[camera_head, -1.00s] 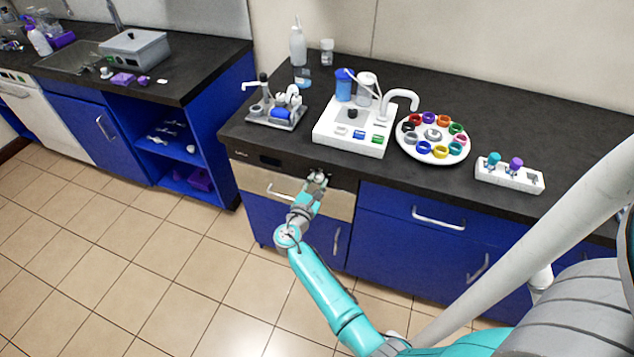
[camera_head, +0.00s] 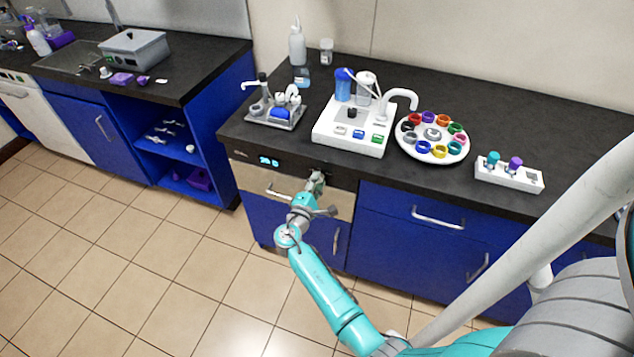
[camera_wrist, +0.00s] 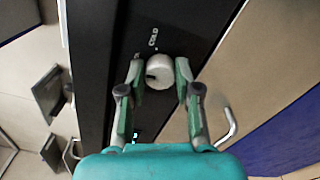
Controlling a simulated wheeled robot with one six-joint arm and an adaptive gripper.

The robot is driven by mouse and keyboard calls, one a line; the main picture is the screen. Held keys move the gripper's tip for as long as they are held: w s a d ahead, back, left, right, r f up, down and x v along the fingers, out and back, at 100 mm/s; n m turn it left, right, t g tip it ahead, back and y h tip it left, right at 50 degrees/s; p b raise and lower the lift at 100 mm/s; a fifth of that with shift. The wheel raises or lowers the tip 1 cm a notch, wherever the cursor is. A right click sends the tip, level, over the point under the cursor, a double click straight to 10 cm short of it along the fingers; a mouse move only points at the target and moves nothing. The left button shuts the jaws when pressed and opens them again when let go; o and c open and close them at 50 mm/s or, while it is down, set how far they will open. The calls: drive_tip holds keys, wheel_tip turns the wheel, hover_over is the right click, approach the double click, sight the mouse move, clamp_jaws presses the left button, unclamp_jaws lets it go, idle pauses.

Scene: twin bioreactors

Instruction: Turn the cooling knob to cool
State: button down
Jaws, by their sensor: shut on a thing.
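The cooling knob (camera_wrist: 160,72) is a pale round knob on a black panel, with the word "COLD" printed beside it in the wrist view. My gripper (camera_wrist: 159,76) is shut on the knob, with one finger on each side of it. In the head view my gripper (camera_head: 316,180) is at the black panel strip (camera_head: 285,163) of the cabinet under the counter, and it hides the knob there. A small display (camera_head: 268,160) on that panel, left of my gripper, is lit blue.
A drawer handle (camera_wrist: 229,128) sticks out close to my gripper's right finger. Above, the counter holds a white bioreactor unit (camera_head: 328,143), a round rack of coloured rings (camera_head: 432,135) and a small tray of glassware (camera_head: 259,120).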

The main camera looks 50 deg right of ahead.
idle(0.4)
drive_tip(key=shift+m, duration=0.3)
drive_tip(key=c, duration=0.8)
unclamp_jaws()
drive_tip(key=shift+a, duration=0.1)
drive_tip(key=v, duration=1.2)
drive_tip(key=shift+s+f, duration=0.1)
